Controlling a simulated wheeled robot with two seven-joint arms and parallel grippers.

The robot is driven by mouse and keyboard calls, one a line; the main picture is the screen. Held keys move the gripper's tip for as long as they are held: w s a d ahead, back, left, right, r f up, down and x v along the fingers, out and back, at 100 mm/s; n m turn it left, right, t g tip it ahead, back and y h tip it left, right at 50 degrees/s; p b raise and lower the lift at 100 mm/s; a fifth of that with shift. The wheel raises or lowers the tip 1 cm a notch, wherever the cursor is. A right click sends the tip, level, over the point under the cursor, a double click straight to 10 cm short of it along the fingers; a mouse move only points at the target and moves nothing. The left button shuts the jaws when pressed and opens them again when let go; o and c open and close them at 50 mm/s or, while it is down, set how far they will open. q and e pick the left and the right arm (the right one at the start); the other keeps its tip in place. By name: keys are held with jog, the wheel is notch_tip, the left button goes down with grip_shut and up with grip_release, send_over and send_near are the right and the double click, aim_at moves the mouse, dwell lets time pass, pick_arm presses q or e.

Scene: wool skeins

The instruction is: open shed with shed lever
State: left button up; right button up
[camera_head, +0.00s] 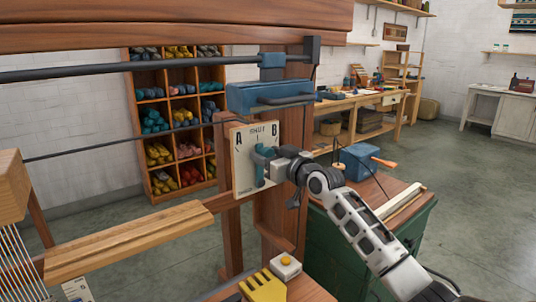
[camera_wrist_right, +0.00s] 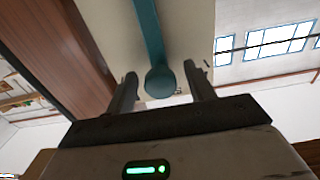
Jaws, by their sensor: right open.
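The shed lever (camera_head: 259,178) is a teal-blue handle on a pale plate (camera_head: 243,183) marked A, SHUT and B, fixed to the loom's wooden post. Part of the lever is hidden by my right gripper (camera_head: 276,165), which is right in front of the plate. In the right wrist view the lever (camera_wrist_right: 150,35) comes down from the top and ends in a round knob, between the two spread fingers of my right gripper (camera_wrist_right: 160,72). The fingers look apart from the knob on both sides. My left gripper is not in view.
A blue block with a dark bar (camera_head: 270,97) sits above the plate on the post. A wooden beam (camera_head: 130,240) crosses at lower left. A yellow comb-like tool (camera_head: 263,288) lies below. A green cabinet (camera_head: 345,250) with a blue box (camera_head: 362,162) stands beside my right arm.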

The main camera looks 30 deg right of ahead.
jog(key=shift+w, duration=0.15)
grip_shut()
jog(key=shift+a, duration=0.1)
jog(key=shift+s+a+f+n+p, duration=0.15)
jog(key=shift+a+n+p, duration=0.25)
jog(key=shift+a+n, duration=0.5)
jog(key=shift+a+f+n+p, duration=0.3)
jog(key=shift+a+n+p, duration=0.25)
jog(key=shift+n, duration=0.6)
jog(key=shift+s+a+f+n+p, duration=0.1)
jog(key=shift+a+f+n+p, duration=0.15)
jog(key=shift+a+n, duration=0.7)
jog(key=shift+d, duration=0.1)
